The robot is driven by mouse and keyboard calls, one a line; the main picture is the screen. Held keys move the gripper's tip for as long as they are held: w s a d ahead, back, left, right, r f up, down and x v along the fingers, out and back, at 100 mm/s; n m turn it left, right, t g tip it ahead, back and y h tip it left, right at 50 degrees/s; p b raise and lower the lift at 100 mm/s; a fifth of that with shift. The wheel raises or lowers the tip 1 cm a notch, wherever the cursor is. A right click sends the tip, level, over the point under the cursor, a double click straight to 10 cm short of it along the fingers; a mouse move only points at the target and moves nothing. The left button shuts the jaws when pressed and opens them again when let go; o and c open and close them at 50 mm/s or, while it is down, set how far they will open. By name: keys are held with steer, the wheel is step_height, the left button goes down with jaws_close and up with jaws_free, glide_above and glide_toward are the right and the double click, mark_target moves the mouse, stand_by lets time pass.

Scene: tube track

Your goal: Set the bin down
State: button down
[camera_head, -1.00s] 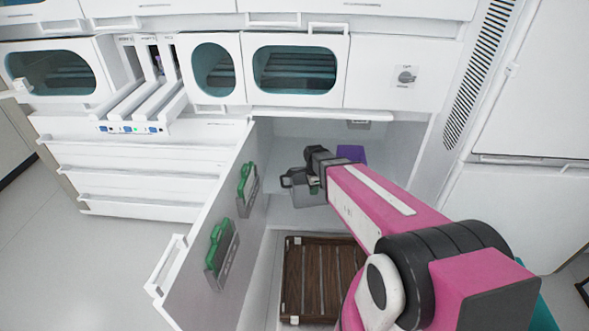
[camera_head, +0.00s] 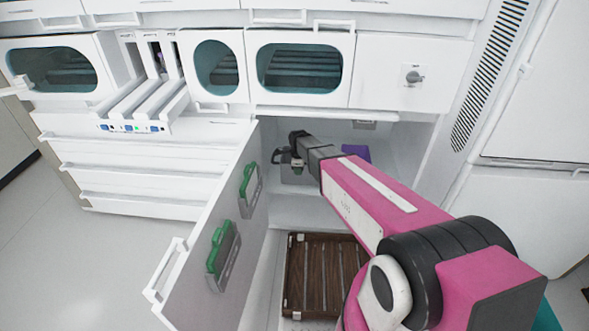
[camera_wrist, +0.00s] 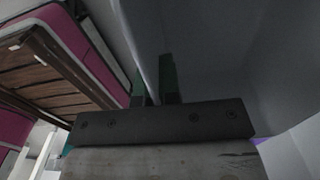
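The grey bin (camera_head: 291,176) shows in the head view inside the open cabinet, near the door's inner edge and mostly hidden behind my arm's end. My gripper (camera_head: 297,166) is over its upper edge. In the wrist view, my gripper's two dark green fingertips (camera_wrist: 155,86) stand on either side of a thin wall of the grey bin (camera_wrist: 215,55), which fills much of the picture. The gripper looks shut on that wall. The bin's underside is hidden, so I cannot tell whether it touches the shelf.
The cabinet door (camera_head: 208,255) stands open at left, with green-handled clips (camera_head: 222,248) on its inside. A purple block (camera_head: 357,154) lies at the back right of the compartment. A brown slatted wooden crate (camera_head: 322,268) sits lower in front. The white shelf (camera_head: 300,212) between is bare.

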steer(key=w, duration=0.2)
steer(key=w+a, duration=0.2)
steer(key=w, duration=0.1)
steer(key=shift+w, duration=0.3)
steer(key=shift+s+f, duration=0.1)
steer(key=shift+f, duration=1.65)
steer(key=c, duration=1.3)
jaws_free()
steer(key=shift+r, duration=3.8)
